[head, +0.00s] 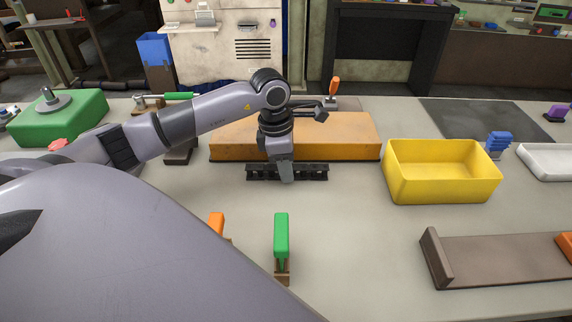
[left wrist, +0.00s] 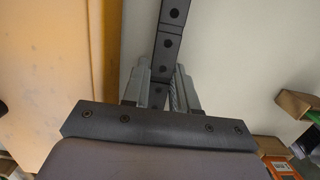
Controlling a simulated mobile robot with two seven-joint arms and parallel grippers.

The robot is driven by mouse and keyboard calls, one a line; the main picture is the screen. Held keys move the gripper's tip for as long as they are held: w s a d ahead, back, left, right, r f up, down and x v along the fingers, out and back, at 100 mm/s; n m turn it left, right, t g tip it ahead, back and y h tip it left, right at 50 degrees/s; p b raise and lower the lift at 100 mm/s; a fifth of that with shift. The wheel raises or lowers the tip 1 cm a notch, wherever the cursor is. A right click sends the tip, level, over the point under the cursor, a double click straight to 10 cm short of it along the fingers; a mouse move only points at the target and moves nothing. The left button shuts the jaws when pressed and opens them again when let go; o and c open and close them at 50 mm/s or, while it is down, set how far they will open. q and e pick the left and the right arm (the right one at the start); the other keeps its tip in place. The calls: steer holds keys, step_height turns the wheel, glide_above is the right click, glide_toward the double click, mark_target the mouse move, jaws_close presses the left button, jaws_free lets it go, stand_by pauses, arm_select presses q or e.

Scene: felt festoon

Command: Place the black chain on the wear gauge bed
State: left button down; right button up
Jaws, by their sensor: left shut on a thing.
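The black chain (head: 312,172) is a short dark row of links lying left to right in front of the orange slab. My left gripper (head: 286,177) points down and is shut on it near its middle. In the left wrist view the chain (left wrist: 167,45) runs up from between the two fingers (left wrist: 160,90). I cannot tell whether the chain touches the table or hangs just above it. What looks like the wear gauge bed (head: 500,260) is a long grey-brown plate with a raised end block, at the lower right, well apart from the chain. My right gripper is out of view.
The orange slab (head: 350,135) lies right behind the chain. A yellow bin (head: 442,185) stands between the chain and the plate's far side. Green-handled (head: 281,235) and orange-handled (head: 216,222) tools stand in front. The table between these tools and the plate is clear.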

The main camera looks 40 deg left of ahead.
arm_select(q)
steer(key=shift+f, duration=0.15)
steer(key=c, duration=0.9)
jaws_free()
